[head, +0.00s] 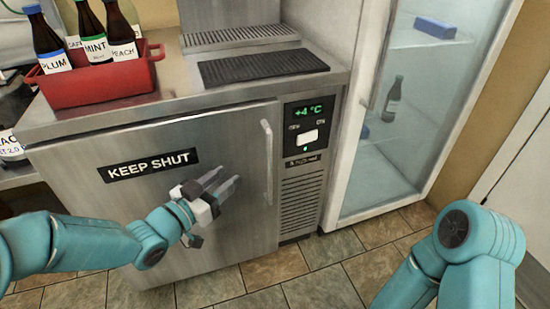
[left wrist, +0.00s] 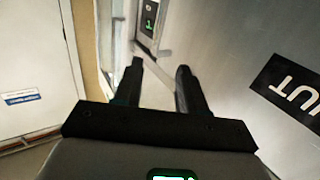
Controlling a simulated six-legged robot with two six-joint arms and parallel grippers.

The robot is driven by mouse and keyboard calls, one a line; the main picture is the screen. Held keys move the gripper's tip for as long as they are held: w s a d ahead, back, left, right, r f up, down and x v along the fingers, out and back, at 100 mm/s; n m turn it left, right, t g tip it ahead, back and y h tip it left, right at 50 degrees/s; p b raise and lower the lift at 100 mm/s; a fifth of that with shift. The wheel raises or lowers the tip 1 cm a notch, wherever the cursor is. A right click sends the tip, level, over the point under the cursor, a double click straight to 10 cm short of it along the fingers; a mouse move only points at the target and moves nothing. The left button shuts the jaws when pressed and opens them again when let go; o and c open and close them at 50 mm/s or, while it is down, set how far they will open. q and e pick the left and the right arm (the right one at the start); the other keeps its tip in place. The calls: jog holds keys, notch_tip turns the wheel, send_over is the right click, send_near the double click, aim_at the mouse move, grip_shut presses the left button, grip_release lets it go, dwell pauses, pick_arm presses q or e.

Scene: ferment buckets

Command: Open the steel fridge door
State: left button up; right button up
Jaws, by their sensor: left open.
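The steel fridge door (head: 110,205) is shut, with a black "KEEP SHUT" label (head: 150,165). Its vertical bar handle (head: 267,162) is at the door's right edge. My left gripper (head: 228,182) is open and empty in front of the door, to the left of the handle and apart from it. In the left wrist view the two fingers (left wrist: 158,75) point past the label (left wrist: 292,90) towards the control panel (left wrist: 150,22), with a pale bar between and beyond them that looks like the handle. My right gripper is out of view; only part of my right arm shows.
A red crate (head: 100,82) with several labelled bottles stands on the steel top at the left. The control panel (head: 308,125) reads +4°C, right of the door. A glass-door cabinet (head: 400,130) stands at the right. The tiled floor (head: 330,285) in front is clear.

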aim_at(268, 153)
pick_arm(q)
jog(key=b+x, duration=0.2)
jog(key=x, duration=0.3)
jog(key=f+b+x, duration=0.1)
jog(key=x, duration=0.5)
jog(key=b+x, duration=0.2)
jog(key=x, duration=0.3)
jog(key=shift+d+f+b, duration=0.25)
jog(key=shift+b, duration=0.1)
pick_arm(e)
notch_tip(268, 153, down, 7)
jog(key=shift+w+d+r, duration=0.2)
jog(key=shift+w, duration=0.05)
pick_arm(q)
grip_shut()
